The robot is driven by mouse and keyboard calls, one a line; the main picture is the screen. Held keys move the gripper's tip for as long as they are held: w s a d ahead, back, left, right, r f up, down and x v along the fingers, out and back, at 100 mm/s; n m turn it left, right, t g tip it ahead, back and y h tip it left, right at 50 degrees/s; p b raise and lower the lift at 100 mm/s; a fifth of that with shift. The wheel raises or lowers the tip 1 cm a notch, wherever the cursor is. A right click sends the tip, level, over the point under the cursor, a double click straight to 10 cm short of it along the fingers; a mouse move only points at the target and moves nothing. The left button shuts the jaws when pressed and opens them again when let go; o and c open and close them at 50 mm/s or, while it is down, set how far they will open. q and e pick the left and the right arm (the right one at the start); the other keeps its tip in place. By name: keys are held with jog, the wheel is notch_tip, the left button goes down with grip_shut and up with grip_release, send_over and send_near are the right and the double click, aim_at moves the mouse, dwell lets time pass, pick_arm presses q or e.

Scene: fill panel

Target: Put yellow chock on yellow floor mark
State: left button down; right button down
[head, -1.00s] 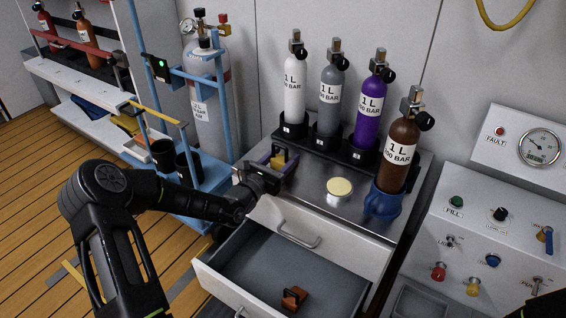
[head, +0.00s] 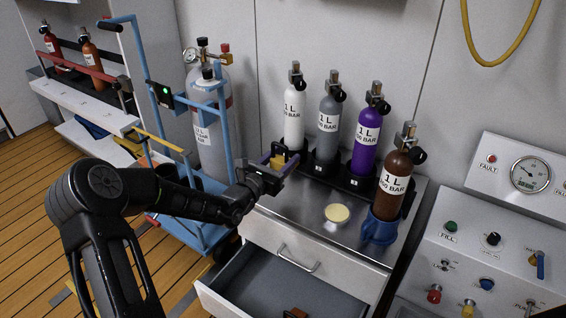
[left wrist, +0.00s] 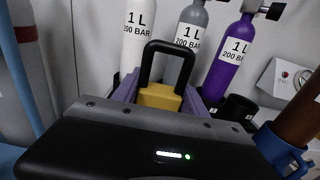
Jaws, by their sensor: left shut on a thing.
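The yellow chock (head: 268,168), a yellow block with a black loop handle, is held in my left gripper (head: 279,163) near the back left of the steel cabinet top. The left wrist view shows the yellow block (left wrist: 160,97) between the purple-grey fingers (left wrist: 160,94), its black handle standing up. The fingers are shut on it. On the floor, a yellow strip (head: 183,282) shows at lower left, partly hidden by my left arm; I cannot tell the mark's whole outline. My right gripper is not in view.
An open drawer (head: 270,285) juts from the white cabinet. A blue cylinder trolley (head: 215,235) stands left. A control panel (head: 480,260) is at right.

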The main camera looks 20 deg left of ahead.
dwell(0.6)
pick_arm(q)
jog(key=s+d+r+m+h, duration=0.1)
jog(key=s+d+r, duration=0.3)
jog(key=d, duration=0.2)
jog(key=s+d+r+h, duration=0.1)
jog(key=s+d+r, duration=0.2)
jog(key=s+d, duration=0.2)
jog(key=shift+d+r+m+g+h, duration=0.3)
jog(key=shift+d+r+m, duration=0.1)
jog(key=shift+d, duration=0.5)
